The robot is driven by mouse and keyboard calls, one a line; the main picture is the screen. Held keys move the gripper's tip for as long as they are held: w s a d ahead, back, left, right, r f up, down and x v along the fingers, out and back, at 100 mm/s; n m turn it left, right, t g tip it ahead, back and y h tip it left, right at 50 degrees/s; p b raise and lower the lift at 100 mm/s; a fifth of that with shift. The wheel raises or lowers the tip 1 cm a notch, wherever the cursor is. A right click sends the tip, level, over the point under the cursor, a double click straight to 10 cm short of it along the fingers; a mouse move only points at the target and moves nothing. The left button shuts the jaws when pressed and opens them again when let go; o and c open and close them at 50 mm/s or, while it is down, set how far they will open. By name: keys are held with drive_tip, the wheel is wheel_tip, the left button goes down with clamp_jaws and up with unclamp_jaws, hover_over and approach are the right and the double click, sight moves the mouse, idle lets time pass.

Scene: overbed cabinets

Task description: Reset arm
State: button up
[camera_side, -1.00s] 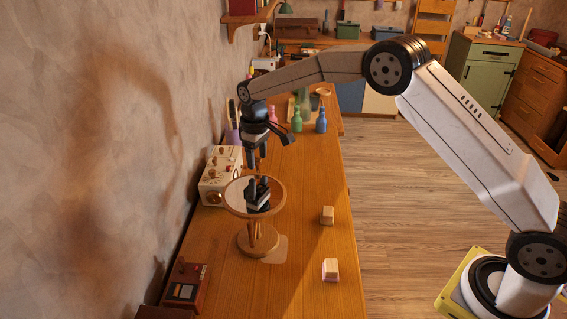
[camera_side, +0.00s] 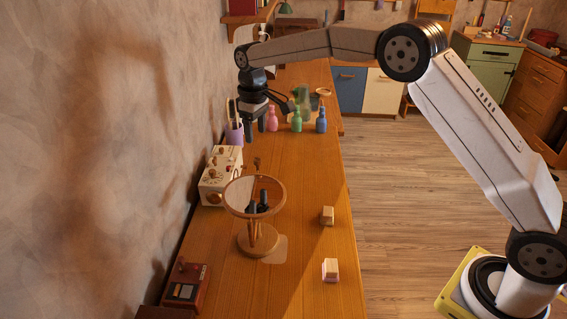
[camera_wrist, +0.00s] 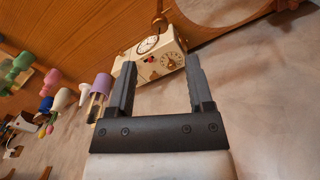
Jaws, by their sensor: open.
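My gripper (camera_side: 255,132) hangs pointing down above the left part of the wooden table (camera_side: 302,180), near the wall. It is beside the purple cup (camera_side: 234,133) and above and behind the cream box with dials (camera_side: 221,176). In the wrist view my gripper (camera_wrist: 160,85) shows two dark fingers spread apart with nothing between them. The cream box (camera_wrist: 160,58) lies beyond the fingertips there.
Pink (camera_side: 272,121), green (camera_side: 297,121) and blue (camera_side: 321,121) bottles stand behind my gripper. Two small blocks, one farther (camera_side: 327,215) and one nearer (camera_side: 331,269), sit at the table's right side. A red-brown box (camera_side: 186,286) is at the front left.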

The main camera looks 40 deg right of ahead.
drive_tip(key=s+d+f+m+t, duration=0.1)
drive_tip(key=s+f, duration=0.1)
drive_tip(key=s, duration=0.8)
drive_tip(key=s+d+f+m, duration=0.1)
drive_tip(key=s+d+f, duration=0.1)
drive_tip(key=s, duration=0.8)
drive_tip(key=s+d+f+m+t, duration=0.1)
drive_tip(key=s+d+f+m, duration=0.1)
drive_tip(key=s, duration=0.8)
drive_tip(key=shift+s+f+t, duration=0.15)
drive_tip(key=shift+s+t, duration=0.05)
drive_tip(key=shift+t, duration=0.1)
